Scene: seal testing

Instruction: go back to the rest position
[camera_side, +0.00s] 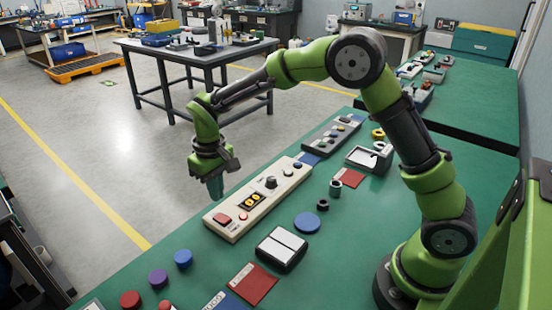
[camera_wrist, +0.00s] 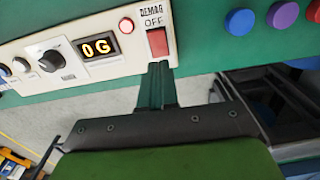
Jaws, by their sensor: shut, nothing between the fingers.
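My gripper (camera_side: 216,192) is shut and empty in the side view. It hangs near the far left end of the beige control box (camera_side: 235,231), beside its red switch; I cannot tell the exact gap. In the wrist view, the closed fingertips (camera_wrist: 157,70) lie just below the red rocker switch (camera_wrist: 158,42), which is labelled DEMAG and OFF. The box also carries an amber display (camera_wrist: 97,46) reading "0G", a black knob (camera_wrist: 51,61) and a small red button (camera_wrist: 127,25). No contact between fingers and switch can be made out.
The green bench holds a blue disc (camera_side: 307,222), a black-framed white pad (camera_side: 282,247), a red plate (camera_side: 254,284) and several round knobs (camera_side: 158,279) at the front left. A grey box (camera_side: 332,136) stands behind the beige one. Open floor lies left of the bench.

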